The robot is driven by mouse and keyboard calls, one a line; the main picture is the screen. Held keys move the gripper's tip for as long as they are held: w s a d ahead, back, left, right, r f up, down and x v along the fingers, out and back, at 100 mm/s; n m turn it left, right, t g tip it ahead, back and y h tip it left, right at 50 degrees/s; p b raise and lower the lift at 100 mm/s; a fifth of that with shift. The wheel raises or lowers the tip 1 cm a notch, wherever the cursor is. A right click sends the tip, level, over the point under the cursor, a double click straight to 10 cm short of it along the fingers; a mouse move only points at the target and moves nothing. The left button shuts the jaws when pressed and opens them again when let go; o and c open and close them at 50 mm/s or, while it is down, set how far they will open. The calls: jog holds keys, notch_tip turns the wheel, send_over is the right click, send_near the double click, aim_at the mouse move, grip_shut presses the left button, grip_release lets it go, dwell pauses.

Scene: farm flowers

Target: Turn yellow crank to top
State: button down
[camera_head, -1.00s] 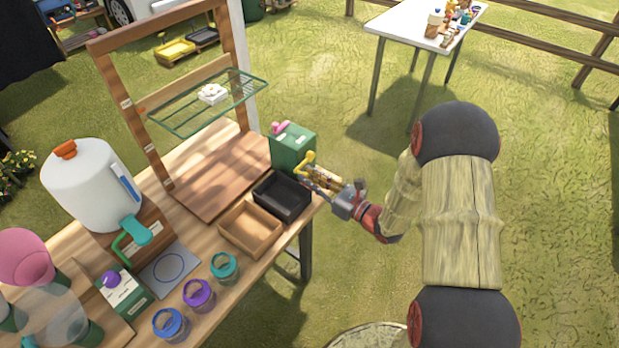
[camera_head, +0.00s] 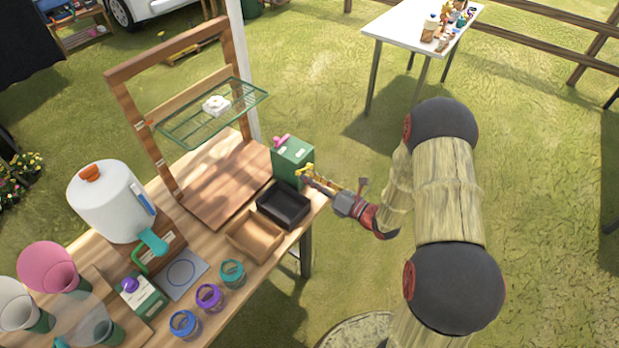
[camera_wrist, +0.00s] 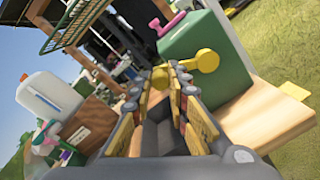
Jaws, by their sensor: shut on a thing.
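A green box (camera_head: 292,158) with a pink knob on top stands at the far right corner of the wooden table. The yellow crank (camera_head: 304,171) is on its side facing my gripper. In the wrist view the crank's round yellow hub (camera_wrist: 207,60) sits on the green box (camera_wrist: 205,38), and its arm reaches left, roughly sideways in that picture. My gripper (camera_wrist: 167,78) is shut on the crank's outer end, which is partly hidden between the fingers. In the head view my gripper (camera_head: 322,184) is right beside the box, past the table edge.
A black tray (camera_head: 284,205) and a brown tray (camera_head: 254,236) lie near the box. A wooden frame with a green wire rack (camera_head: 210,112) stands behind. A white dispenser (camera_head: 108,202) and several jars are farther left. Open grass lies right of the table.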

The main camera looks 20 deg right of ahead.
jog(key=shift+w+d+r, duration=0.1)
jog(key=shift+d+r, duration=0.05)
jog(key=c, duration=1.7)
grip_release()
jog(key=v, duration=1.2)
